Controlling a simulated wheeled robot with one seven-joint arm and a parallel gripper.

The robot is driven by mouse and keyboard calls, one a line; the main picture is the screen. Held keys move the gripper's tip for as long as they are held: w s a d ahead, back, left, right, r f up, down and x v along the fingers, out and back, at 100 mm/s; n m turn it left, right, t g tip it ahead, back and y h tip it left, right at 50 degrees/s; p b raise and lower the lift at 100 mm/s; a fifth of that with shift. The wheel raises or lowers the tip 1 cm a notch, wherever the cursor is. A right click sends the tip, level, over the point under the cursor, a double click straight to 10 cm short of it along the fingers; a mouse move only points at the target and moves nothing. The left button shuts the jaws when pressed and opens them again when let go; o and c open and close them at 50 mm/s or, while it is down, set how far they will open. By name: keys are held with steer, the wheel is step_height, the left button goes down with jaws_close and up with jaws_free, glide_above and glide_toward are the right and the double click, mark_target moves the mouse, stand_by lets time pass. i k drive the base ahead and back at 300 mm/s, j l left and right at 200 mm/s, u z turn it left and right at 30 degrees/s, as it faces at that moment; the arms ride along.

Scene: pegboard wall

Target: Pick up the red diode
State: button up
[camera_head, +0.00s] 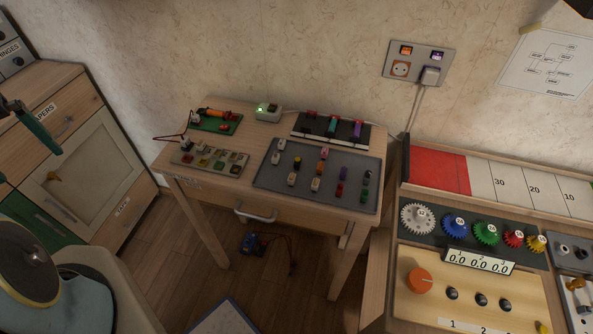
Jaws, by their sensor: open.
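Several small parts stand on a grey mat (311,194) on the wooden table. A small dark red piece (343,173) on the right half of the mat looks like the red diode; it is too small to be sure.
A pale tray (210,169) and a green board (216,128) lie at the table's left. A black-and-white rack (360,143) with coloured pieces stands behind the mat. A gear bench (440,263) is on the right. A cabinet (90,170) stands left, with floor between.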

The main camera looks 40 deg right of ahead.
mark_target(340, 187)
steer(key=j+z, duration=0.1)
steer(key=z, duration=0.3)
steer(key=j+z, duration=0.1)
steer(key=z, duration=0.3)
steer(key=j+z, duration=0.15)
steer(key=z, duration=0.25)
